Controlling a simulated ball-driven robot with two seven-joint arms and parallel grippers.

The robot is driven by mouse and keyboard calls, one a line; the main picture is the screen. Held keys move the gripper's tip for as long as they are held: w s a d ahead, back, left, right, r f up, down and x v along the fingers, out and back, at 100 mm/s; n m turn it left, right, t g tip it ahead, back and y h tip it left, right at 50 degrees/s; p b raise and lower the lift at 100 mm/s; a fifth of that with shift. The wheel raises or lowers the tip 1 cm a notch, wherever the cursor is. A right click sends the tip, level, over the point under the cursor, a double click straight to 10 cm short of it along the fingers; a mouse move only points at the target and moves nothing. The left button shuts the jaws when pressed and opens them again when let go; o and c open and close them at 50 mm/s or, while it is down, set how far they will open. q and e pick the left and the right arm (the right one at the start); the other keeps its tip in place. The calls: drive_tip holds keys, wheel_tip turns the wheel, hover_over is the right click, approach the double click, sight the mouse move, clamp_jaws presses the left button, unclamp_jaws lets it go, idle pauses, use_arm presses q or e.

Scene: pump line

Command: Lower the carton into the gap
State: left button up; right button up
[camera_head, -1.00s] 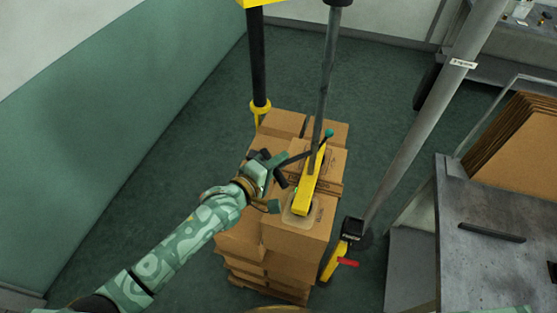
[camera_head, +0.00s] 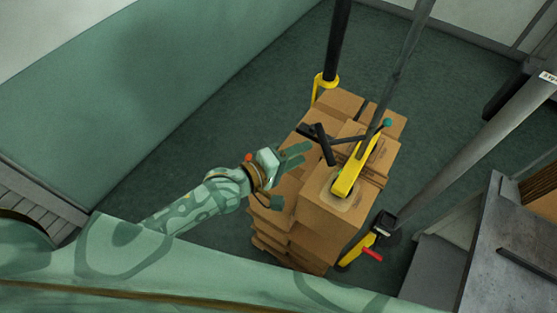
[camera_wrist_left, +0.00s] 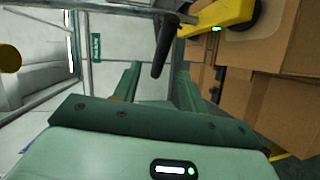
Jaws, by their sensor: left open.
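A brown carton (camera_head: 358,217) is under the round pad of a yellow lifting arm (camera_head: 356,165), at the near right of a stack of cartons (camera_head: 340,103). The pad covers part of its top. I cannot tell whether the carton rests fully in the gap, as its underside is hidden. A black handle (camera_head: 322,146) sticks out left from the lifting arm; it also shows in the left wrist view (camera_wrist_left: 165,46). My left gripper (camera_head: 291,177) is open and empty, left of the handle and apart from it. Its fingers also show in the left wrist view (camera_wrist_left: 157,82). My right gripper is out of view.
A grey pole (camera_head: 470,150) stands right of the stack, with a yellow part with a red lever (camera_head: 372,254) near its foot. A grey metal bench (camera_head: 505,250) is at the right. A green wall (camera_head: 150,100) is at the left. Floor (camera_head: 250,130) between wall and stack is clear.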

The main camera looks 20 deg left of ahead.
sight(325, 142)
use_arm(q)
drive_tip(key=v, duration=0.6)
drive_tip(key=b+x, duration=0.1)
drive_tip(key=x, duration=1.3)
drive_tip(key=shift+w+d+f, duration=0.15)
drive_tip(key=shift+w+d, duration=0.05)
drive_tip(key=shift+w, duration=0.05)
